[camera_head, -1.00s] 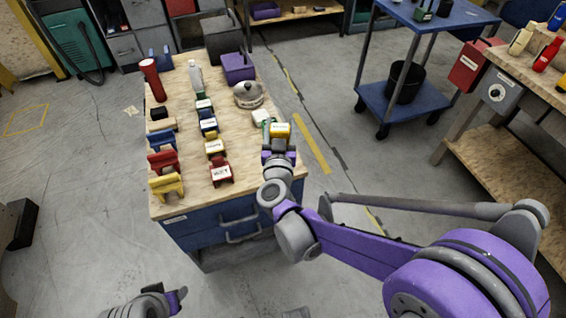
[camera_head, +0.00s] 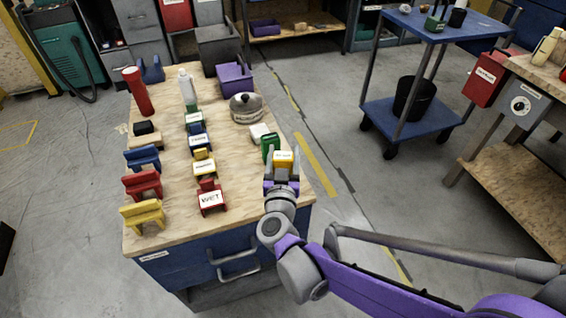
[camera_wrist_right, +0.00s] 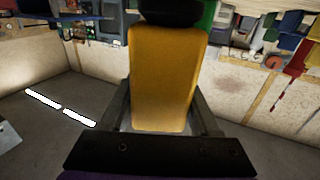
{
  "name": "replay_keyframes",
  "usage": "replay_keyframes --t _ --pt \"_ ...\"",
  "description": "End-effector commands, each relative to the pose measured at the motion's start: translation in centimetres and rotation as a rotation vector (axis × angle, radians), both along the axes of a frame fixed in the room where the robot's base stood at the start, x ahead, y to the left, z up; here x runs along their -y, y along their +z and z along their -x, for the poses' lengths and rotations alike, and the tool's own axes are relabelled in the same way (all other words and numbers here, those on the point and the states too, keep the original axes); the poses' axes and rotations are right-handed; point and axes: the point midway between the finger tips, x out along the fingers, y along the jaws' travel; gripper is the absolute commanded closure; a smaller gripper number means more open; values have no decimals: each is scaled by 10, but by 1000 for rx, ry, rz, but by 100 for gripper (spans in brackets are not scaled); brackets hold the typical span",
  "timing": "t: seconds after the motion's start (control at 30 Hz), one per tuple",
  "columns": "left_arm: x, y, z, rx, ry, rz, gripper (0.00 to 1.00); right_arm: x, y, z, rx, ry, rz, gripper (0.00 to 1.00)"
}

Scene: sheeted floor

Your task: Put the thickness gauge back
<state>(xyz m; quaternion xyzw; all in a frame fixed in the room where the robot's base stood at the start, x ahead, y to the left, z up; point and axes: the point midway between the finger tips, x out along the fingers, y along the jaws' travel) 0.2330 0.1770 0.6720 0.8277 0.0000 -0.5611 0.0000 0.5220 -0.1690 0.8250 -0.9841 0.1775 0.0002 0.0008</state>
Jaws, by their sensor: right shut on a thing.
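My right gripper (camera_head: 282,176) is shut on a yellow device with a white label, which I take for the thickness gauge (camera_head: 284,160). It is over the right front part of the wooden-topped workbench (camera_head: 240,203). In the right wrist view the yellow body (camera_wrist_right: 165,75) sits between the two fingers, with a black part at its far end. A row of small labelled stands runs along the bench: a red one (camera_head: 210,199), a yellow one (camera_head: 203,163), a blue one (camera_head: 198,141) and a green one farther back. My left gripper is out of view.
A green object (camera_head: 270,147) and a whitish block (camera_head: 260,131) are just beyond the gauge. A grey domed object (camera_head: 246,107) and purple bin (camera_head: 235,79) are behind. Yellow (camera_head: 143,216), red (camera_head: 141,184) and blue (camera_head: 142,157) holders line the left edge.

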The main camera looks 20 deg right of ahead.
Motion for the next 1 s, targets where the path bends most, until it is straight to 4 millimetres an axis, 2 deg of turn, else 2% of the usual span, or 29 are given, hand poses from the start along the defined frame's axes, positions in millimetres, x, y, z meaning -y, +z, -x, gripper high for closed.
replay_keyframes --t 0.03,0.13,0.53,0.57,0.6,0.7,1.0 --pt "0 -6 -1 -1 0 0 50 0 -11 -1 -1 0 0 100" --pt "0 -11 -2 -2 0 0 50 0 -24 -1 0 0 0 100" --pt "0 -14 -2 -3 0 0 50 0 -28 0 0 0 0 100" --pt "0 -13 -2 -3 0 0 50 0 -28 0 0 0 0 32" --pt "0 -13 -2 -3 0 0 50 0 -27 0 0 0 0 25" --pt "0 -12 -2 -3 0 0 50 0 -27 0 0 0 0 8" --pt "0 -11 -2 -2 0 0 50 0 -26 0 0 0 0 8"
